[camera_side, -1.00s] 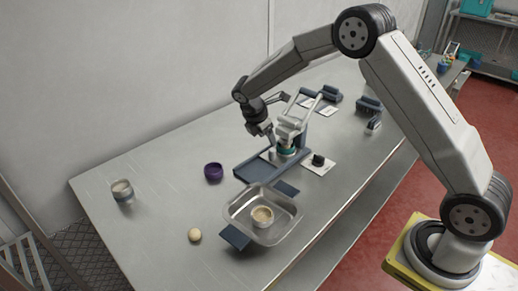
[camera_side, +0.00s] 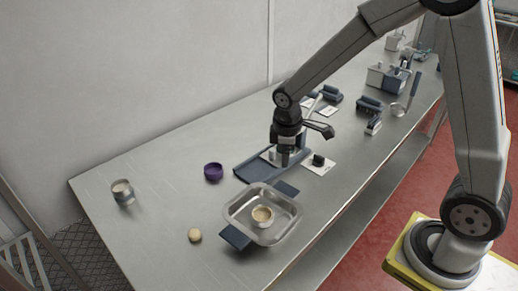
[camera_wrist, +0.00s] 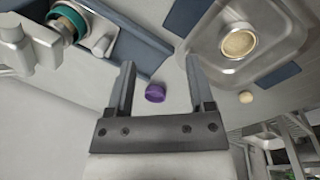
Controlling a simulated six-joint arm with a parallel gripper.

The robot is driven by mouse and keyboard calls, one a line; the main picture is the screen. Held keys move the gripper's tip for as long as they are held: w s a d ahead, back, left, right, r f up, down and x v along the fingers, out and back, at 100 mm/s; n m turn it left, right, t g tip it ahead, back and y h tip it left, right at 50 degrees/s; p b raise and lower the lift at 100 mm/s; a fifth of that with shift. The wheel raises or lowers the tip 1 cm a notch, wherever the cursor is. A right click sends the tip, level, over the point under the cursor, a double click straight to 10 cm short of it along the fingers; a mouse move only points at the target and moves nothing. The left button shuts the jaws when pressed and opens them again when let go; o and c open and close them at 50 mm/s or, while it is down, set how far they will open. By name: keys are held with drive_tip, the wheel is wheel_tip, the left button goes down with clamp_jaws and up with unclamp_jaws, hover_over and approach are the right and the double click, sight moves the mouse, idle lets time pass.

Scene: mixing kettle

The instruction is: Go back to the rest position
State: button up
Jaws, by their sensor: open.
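My gripper (camera_side: 285,160) points down above the blue-grey base (camera_side: 256,172) of the kettle stand in the side view and hides part of it. In the wrist view my gripper (camera_wrist: 160,88) has its two fingers wide apart with nothing between them. Beyond the gap lies a purple cup (camera_wrist: 155,93); the cup (camera_side: 213,172) stands on the table in the side view. The white fixture (camera_wrist: 25,42) with a teal-rimmed part (camera_wrist: 68,22) shows at the upper left of the wrist view.
A metal tray (camera_side: 236,205) holds a small cup (camera_side: 262,215) with beige contents. A jar (camera_side: 122,192) and a beige round lump (camera_side: 194,235) stand on the table (camera_side: 160,160). Dark blocks (camera_side: 369,104) and other gear (camera_side: 395,80) sit farther back. The table's left part has free room.

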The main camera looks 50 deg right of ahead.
drive_tip(key=s+a+m+t+y, duration=0.1)
drive_tip(key=s+a+m, duration=0.1)
drive_tip(key=s+m, duration=0.5)
drive_tip(key=shift+s+a+m+t, duration=0.3)
drive_tip(key=shift+s+m, duration=0.1)
drive_tip(key=shift+s, duration=1.95)
drive_tip(key=shift+r, duration=0.1)
